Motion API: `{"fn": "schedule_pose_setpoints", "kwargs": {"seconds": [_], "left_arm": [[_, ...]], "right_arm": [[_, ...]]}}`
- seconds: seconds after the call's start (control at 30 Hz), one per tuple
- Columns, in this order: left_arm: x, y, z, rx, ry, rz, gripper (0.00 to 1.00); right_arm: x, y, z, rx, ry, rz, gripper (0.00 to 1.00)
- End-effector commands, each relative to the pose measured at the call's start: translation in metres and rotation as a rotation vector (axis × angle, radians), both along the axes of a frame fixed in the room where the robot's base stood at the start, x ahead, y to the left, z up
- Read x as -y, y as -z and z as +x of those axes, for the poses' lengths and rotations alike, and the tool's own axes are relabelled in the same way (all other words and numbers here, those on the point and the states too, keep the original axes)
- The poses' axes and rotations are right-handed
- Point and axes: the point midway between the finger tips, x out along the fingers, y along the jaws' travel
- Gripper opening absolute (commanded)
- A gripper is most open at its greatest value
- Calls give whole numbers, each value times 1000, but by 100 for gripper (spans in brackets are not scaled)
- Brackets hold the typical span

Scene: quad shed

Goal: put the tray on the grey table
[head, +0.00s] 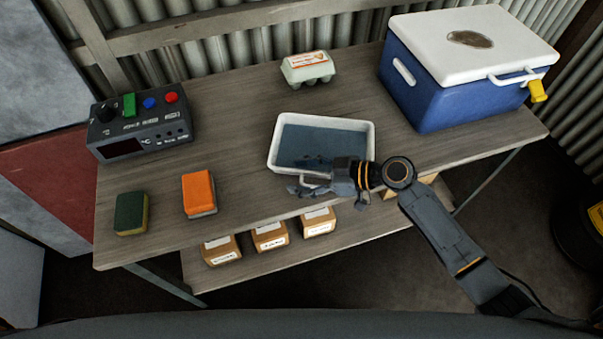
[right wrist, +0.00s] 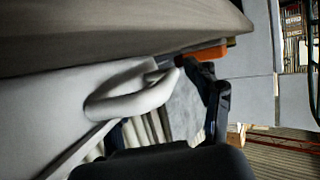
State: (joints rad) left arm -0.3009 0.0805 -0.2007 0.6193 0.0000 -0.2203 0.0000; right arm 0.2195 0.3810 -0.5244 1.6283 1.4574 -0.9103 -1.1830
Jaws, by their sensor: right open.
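A white tray (head: 369,140) with a blue-grey inside lies on a grey-brown wooden bench (head: 238,118), near its front edge. I cannot tell any other grey table apart in view. My right gripper (head: 305,183) is open at the tray's near side, by a white loop handle (head: 315,178). In the right wrist view the handle (right wrist: 128,108) curves out close to a dark finger (right wrist: 212,100) of mine. I cannot tell whether they touch. The gripper hides part of the tray's near rim. My left gripper is not in view.
A blue cooler (head: 440,92) with a white lid stands at the right, an egg carton (head: 308,68) behind the tray. A control box (head: 140,123), orange sponge (head: 199,192) and green sponge (head: 131,212) are left. Small boxes (head: 270,237) sit on the lower shelf.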

Motion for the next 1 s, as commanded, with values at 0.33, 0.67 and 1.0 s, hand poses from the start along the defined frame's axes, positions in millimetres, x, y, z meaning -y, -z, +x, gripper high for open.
{"fn": "schedule_pose_setpoints", "kwargs": {"seconds": [0.33, 0.67, 1.0], "left_arm": [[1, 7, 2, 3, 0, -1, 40], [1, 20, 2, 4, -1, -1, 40], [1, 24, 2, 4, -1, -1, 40]], "right_arm": [[25, -8, -6, 3, 2, -4, 62], [86, -33, -22, 2, 1, -5, 62], [108, -46, -28, 2, -1, 0, 62]]}}
